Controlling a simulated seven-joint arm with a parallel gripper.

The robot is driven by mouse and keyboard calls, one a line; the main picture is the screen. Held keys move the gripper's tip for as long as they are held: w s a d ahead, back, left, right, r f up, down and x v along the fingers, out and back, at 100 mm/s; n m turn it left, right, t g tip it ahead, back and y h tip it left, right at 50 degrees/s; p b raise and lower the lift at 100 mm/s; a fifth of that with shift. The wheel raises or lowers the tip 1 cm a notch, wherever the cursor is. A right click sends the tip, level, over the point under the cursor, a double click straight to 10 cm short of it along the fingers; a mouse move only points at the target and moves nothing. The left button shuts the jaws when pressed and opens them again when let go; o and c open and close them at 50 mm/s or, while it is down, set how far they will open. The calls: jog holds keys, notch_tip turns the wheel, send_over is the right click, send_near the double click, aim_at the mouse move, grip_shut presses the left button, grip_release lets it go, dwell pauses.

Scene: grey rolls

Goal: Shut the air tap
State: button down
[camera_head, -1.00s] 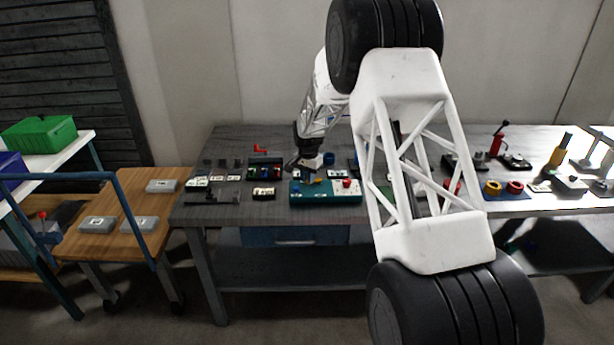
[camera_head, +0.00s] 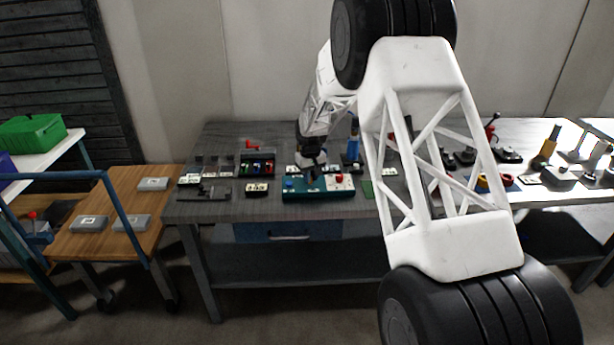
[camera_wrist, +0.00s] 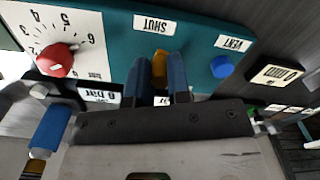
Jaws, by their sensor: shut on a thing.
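The teal air panel (camera_head: 318,194) lies on the dark bench in the head view, and it fills the upper part of the wrist view (camera_wrist: 205,70). The yellow tap lever (camera_wrist: 159,68) sits between the two blue fingers of my gripper (camera_wrist: 158,75), which is shut on it. A white SHUT label (camera_wrist: 154,25) is just beyond the lever's visible end. A VENT label (camera_wrist: 234,43) and a blue knob (camera_wrist: 221,67) are to the right. In the head view my gripper (camera_head: 313,171) is over the panel's middle; the lever is hidden there.
A red knob (camera_wrist: 56,58) on a numbered dial plate (camera_wrist: 82,25) is left of the fingers. A blue cylinder (camera_wrist: 49,130) stands close to the gripper's left. A small counter box (camera_wrist: 274,74) is beyond the panel's right edge.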

jog(key=shift+d+r+n, duration=0.1)
jog(key=shift+d+n, duration=0.4)
jog(key=shift+n, duration=0.7)
jog(key=c, duration=1.1)
grip_release()
jog(key=shift+r, duration=3.85)
